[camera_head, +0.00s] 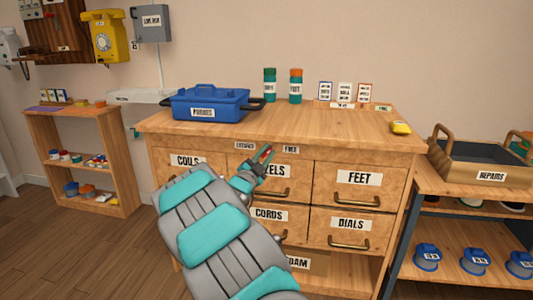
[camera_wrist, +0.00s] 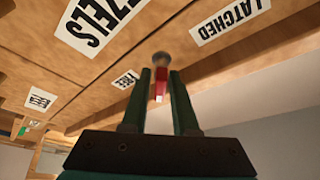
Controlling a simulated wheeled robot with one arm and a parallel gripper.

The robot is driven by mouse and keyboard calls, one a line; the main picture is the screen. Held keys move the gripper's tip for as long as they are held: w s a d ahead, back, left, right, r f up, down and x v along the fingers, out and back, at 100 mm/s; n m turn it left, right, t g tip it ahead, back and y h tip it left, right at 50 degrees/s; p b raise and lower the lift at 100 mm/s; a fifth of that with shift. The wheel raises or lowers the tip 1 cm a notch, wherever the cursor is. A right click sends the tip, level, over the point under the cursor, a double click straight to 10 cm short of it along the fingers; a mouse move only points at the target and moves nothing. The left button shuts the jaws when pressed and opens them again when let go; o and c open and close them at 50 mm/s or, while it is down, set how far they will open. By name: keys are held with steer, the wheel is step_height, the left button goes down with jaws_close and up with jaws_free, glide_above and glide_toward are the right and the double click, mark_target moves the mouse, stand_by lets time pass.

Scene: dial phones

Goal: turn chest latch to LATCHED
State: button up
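The chest latch is a small red lever (camera_wrist: 160,82) with a pale tip on a round metal pivot (camera_wrist: 162,60). It is on the wooden chest's front, under the top. A LATCHED label (camera_wrist: 230,20) and a FREE label (camera_wrist: 125,81) flank it, upside down in the wrist view. In the head view LATCHED (camera_head: 245,146) is left and FREE (camera_head: 291,149) right. My gripper (camera_wrist: 160,75) has its two dark green fingers on either side of the lever, with narrow gaps showing. In the head view my gripper (camera_head: 262,162) is at the latch, its fingertips partly hiding it.
Labelled drawers with handles, such as FEET (camera_head: 359,177) and DIALS (camera_head: 350,223), lie below and beside my gripper. The chest top (camera_head: 300,121) overhangs the front and carries a blue PURSES-like labelled toolbox (camera_head: 208,103). A REPAIRS tray (camera_head: 480,172) stands at right.

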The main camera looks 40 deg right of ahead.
steer(key=shift+c, duration=0.2)
jaws_close()
steer(key=shift+n, duration=0.5)
steer(key=n+t+b, duration=0.1)
steer(key=n+t, duration=0.1)
steer(key=n, duration=0.1)
steer(key=shift+n, duration=0.4)
steer(key=n+t, duration=0.1)
steer(key=n, duration=0.1)
steer(key=n+t+y, duration=0.1)
steer(key=n, duration=0.2)
steer(key=shift+d+t+y, duration=0.1)
steer(key=shift+t+y, duration=0.2)
steer(key=shift+t, duration=0.1)
steer(key=n+t+y, duration=0.1)
steer(key=n, duration=0.1)
steer(key=n+t+y, duration=0.1)
steer(key=n, duration=0.2)
steer(key=n+t+y, duration=0.1)
steer(key=n, duration=0.2)
steer(key=shift+b, duration=0.4)
steer(key=n+y, duration=0.1)
steer(key=n, duration=0.2)
steer(key=n+t+y, duration=0.1)
steer(key=n+y, duration=0.1)
steer(key=n, duration=0.2)
steer(key=shift+n, duration=0.3)
